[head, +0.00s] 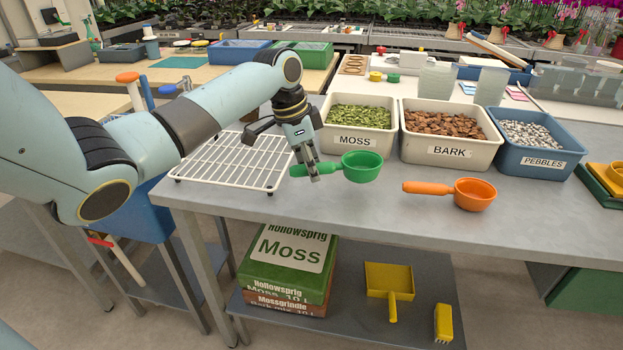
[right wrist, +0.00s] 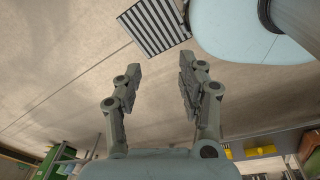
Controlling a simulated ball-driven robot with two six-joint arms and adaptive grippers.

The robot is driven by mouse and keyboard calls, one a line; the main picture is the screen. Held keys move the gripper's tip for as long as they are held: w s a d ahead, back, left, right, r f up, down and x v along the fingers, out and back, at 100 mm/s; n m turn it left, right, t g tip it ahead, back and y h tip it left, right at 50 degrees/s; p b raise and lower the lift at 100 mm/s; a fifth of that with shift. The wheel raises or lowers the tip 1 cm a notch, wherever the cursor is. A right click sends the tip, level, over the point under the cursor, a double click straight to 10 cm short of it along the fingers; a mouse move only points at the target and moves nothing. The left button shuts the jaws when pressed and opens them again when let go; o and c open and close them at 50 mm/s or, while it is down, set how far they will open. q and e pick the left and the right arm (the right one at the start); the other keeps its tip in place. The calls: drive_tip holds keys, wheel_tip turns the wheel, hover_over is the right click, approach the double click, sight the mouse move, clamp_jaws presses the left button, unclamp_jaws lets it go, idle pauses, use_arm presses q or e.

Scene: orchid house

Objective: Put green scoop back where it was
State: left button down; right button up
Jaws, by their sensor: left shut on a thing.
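The green scoop (head: 362,166) is in front of the moss bin (head: 358,123), its bowl toward the right and its handle toward the left. My left gripper (head: 314,177) is shut on the scoop's handle, fingers pointing down. I cannot tell whether the scoop touches the table or hangs just above it. An orange scoop (head: 474,194) lies to the right, in front of the bark bin (head: 450,151). My right gripper (right wrist: 160,72) is open and empty in the right wrist view, with bare floor behind it.
A white wire rack (head: 228,163) lies left of the green scoop. The pebbles bin (head: 540,161) stands right of the bark. The grey table's (head: 400,225) front strip is clear.

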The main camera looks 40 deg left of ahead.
use_arm(q)
drive_tip(key=shift+f, duration=2)
drive_tip(key=c, duration=1.1)
unclamp_jaws()
drive_tip(key=shift+f, duration=0.1)
drive_tip(key=shift+c, duration=0.2)
drive_tip(key=v, duration=1.2)
drive_tip(key=shift+d, duration=0.1)
